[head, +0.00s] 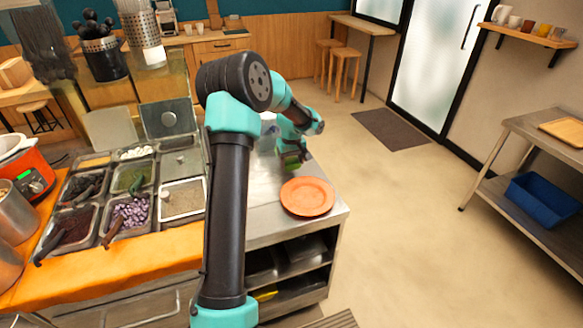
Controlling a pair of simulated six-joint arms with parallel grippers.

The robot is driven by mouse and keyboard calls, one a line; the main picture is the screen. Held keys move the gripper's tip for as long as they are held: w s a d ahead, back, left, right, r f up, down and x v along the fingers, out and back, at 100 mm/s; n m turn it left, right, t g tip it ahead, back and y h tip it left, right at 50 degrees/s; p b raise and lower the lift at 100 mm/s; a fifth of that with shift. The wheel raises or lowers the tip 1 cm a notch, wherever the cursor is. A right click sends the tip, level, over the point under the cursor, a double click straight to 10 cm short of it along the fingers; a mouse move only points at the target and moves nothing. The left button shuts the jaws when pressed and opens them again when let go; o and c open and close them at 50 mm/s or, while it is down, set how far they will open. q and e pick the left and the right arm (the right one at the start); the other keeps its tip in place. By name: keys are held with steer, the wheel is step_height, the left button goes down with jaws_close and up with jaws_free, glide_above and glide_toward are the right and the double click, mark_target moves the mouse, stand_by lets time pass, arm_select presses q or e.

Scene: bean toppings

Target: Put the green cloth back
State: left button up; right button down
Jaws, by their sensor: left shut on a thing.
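My left arm rises through the middle of the head view and bends over the steel counter (270,238). My left gripper (299,156) points down just behind the orange plate (307,197). It is shut on a small dark green thing, which looks like the green cloth (291,162). The cloth is small and partly hidden by the gripper, and I cannot tell whether it touches the counter. My right gripper is not in view.
Topping pans, one with purple beans (133,212), fill the counter's left part. An orange cooker (27,170) stands at far left. A steel shelf with a blue bin (543,198) stands at right.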

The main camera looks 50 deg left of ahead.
arm_select(q)
steer(key=shift+w+a, duration=0.2)
steer(key=shift+f, duration=1.75)
steer(key=shift+f, duration=0.1)
steer(key=o, duration=1)
step_height(320, 180, up, 12)
steer(key=shift+r, duration=0.1)
